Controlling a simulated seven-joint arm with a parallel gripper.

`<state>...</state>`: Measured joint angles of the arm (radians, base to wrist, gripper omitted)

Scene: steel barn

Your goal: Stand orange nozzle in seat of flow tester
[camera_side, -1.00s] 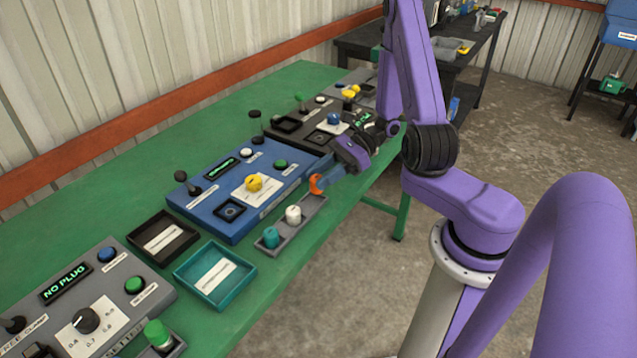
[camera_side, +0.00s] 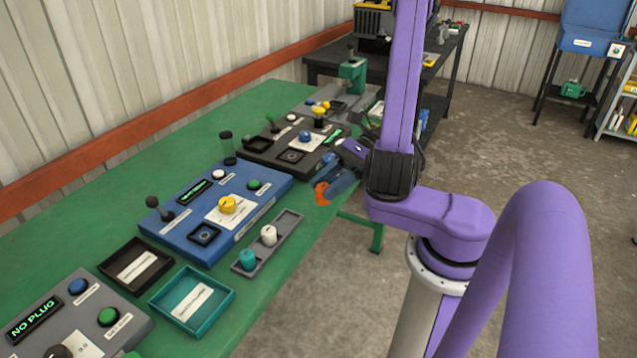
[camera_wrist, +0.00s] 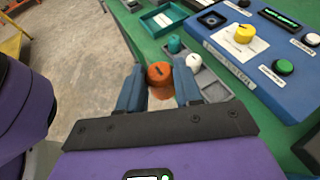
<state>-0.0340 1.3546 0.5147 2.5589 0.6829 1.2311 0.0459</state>
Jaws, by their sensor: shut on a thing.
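My gripper (camera_side: 331,184) is shut on the orange nozzle (camera_side: 322,194). It holds the nozzle in the air off the table's front edge, to the right of the grey tray's end. In the wrist view the nozzle (camera_wrist: 160,73) sits between the two blue fingers, its rounded top with a dark mark showing. The blue panel (camera_side: 185,240) has a dark square seat (camera_side: 204,234) at its front left corner, which looks empty. The panel also carries a yellow knob, a green button and a lit display.
The grey tray (camera_side: 285,228) holds a white nozzle (camera_side: 269,235) and a teal nozzle (camera_side: 247,259). A black tray (camera_side: 112,268) and a teal tray (camera_side: 226,299) lie to the left. A black panel (camera_side: 262,156) and a grey "NO PLUG" panel (camera_side: 66,289) flank the blue one.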

